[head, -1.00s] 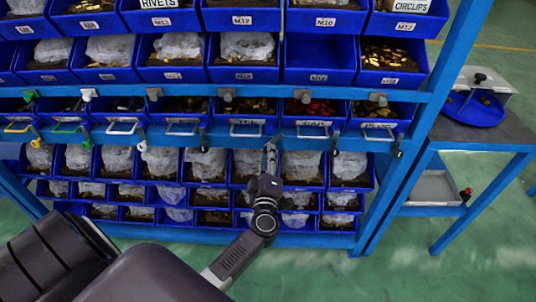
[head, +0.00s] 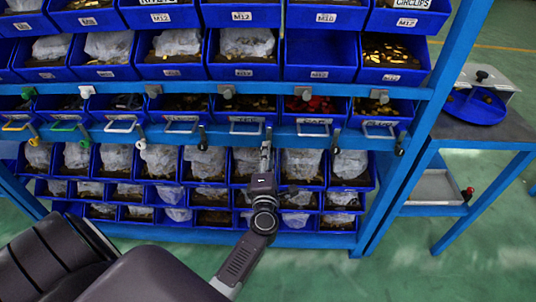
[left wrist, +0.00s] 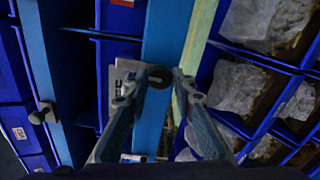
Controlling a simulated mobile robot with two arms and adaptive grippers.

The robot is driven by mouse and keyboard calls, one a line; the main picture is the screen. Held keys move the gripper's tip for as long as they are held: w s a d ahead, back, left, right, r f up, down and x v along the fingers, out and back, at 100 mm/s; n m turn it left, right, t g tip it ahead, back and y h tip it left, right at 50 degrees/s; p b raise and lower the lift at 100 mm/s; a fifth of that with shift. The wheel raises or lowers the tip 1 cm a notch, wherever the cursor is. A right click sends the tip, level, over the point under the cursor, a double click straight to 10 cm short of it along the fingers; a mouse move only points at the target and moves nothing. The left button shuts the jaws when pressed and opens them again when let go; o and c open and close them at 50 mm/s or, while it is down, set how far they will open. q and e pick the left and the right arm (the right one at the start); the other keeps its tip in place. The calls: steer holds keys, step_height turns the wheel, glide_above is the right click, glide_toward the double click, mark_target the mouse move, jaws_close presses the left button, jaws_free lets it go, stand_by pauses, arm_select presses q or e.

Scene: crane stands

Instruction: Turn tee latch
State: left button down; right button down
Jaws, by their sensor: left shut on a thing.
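My left gripper (head: 267,138) reaches up to the lower blue rail (head: 230,138) of the rack, below one of the white bar handles (head: 246,125). In the left wrist view, the left gripper (left wrist: 154,84) has its two fingers on either side of a small dark latch knob (left wrist: 159,77) at the rail. It is shut on this latch, which the fingers mostly hide in the head view. Similar dark latches hang from the rail on both sides, one to the left (head: 203,138) and one to the right (head: 335,145). My right gripper is not in view.
Blue bins with bagged parts (head: 303,163) fill the rack above and below the rail. Grey latches (head: 226,92) line the upper rail. A side table (head: 470,135) with a blue round tray (head: 474,108) stands at right. Green floor is free at lower right.

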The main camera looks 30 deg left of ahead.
arm_select(q)
steer(key=shift+f, duration=0.15)
stand_by(0.3)
steer(key=c, duration=1.6)
jaws_free()
steer(key=shift+s, duration=0.1)
steer(key=v, duration=1.2)
